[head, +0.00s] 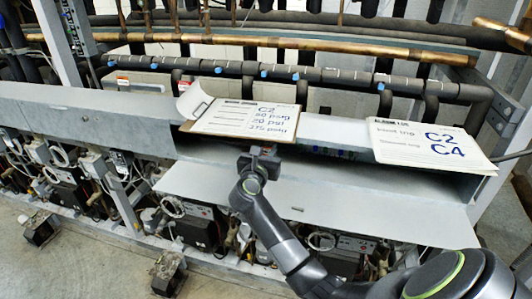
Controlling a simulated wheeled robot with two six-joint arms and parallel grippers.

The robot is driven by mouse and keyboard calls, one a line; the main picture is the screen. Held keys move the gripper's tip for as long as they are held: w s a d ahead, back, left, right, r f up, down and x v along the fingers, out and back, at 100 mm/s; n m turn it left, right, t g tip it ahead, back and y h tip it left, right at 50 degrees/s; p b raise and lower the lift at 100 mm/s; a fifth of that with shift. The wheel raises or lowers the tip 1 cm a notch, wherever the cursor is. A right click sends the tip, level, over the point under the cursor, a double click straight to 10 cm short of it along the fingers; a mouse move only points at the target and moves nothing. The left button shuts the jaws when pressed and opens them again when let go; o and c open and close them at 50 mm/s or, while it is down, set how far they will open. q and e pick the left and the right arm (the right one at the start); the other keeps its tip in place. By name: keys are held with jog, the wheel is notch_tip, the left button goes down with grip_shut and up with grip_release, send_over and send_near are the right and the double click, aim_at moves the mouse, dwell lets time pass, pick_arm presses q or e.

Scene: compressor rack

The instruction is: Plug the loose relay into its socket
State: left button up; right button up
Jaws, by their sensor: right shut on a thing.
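My right gripper (262,158) is at the front opening of a long grey electrical box (110,105), just below a clipboard. It is shut, with a small dark and reddish thing at its tip that appears to be the relay (268,149). The gripper hides most of it, so its pins cannot be seen. The socket cannot be made out; the inside of the box lies in shadow, with small blue and green parts showing to the right of the gripper. I cannot tell whether the relay touches anything. My left gripper is not in view.
The box's grey door (370,212) hangs open below the opening. A clipboard (245,118) and an alarm log sheet (428,142) lie on top of the box. Copper and black insulated pipes run behind. Compressors and wiring (195,225) sit below.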

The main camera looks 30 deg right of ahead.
jog(key=shift+d+f, duration=0.1)
jog(key=shift+f, duration=0.1)
dwell(0.4)
jog(key=shift+f+b, duration=0.45)
jog(key=shift+b, duration=0.1)
jog(key=o, duration=1.1)
jog(key=shift+c, duration=0.2)
